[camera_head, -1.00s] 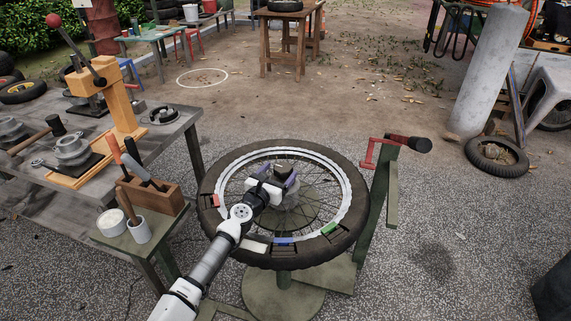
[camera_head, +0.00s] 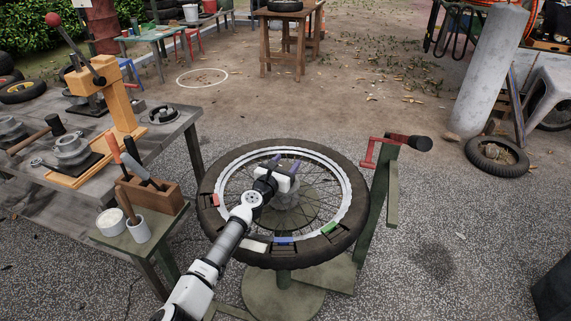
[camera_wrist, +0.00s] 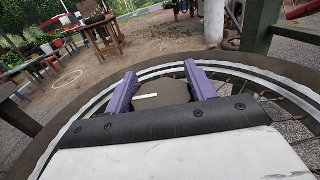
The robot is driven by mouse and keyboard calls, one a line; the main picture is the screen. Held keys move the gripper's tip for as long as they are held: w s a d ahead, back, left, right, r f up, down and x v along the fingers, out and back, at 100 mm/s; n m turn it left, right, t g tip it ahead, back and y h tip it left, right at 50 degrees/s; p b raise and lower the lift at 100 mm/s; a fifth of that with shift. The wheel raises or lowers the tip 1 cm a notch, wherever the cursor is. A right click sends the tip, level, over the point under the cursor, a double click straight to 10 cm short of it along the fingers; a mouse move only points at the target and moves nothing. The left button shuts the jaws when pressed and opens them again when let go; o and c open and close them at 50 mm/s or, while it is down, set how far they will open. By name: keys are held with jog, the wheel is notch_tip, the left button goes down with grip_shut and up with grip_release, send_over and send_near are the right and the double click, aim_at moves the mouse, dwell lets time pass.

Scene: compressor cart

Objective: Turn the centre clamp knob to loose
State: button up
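The centre clamp knob (camera_wrist: 158,88) is a dark round disc with a white line on it, in the middle of the wheel. In the wrist view it lies between my two purple fingers, and its white line runs from near its middle to the left. In the head view my gripper (camera_head: 284,160) is over the wheel's hub and hides the knob. My gripper's fingers also show in the wrist view (camera_wrist: 161,88), spread wide on either side of the knob. I cannot tell whether they touch it.
The knob is at the centre of a spoked wheel with a black tyre (camera_head: 345,238) lying flat on a green stand (camera_head: 284,300). A red-handled lever (camera_head: 372,152) and green post rise at its right. A bench (camera_head: 185,122) and a small tool table (camera_head: 125,240) stand left.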

jog(key=c, duration=0.4)
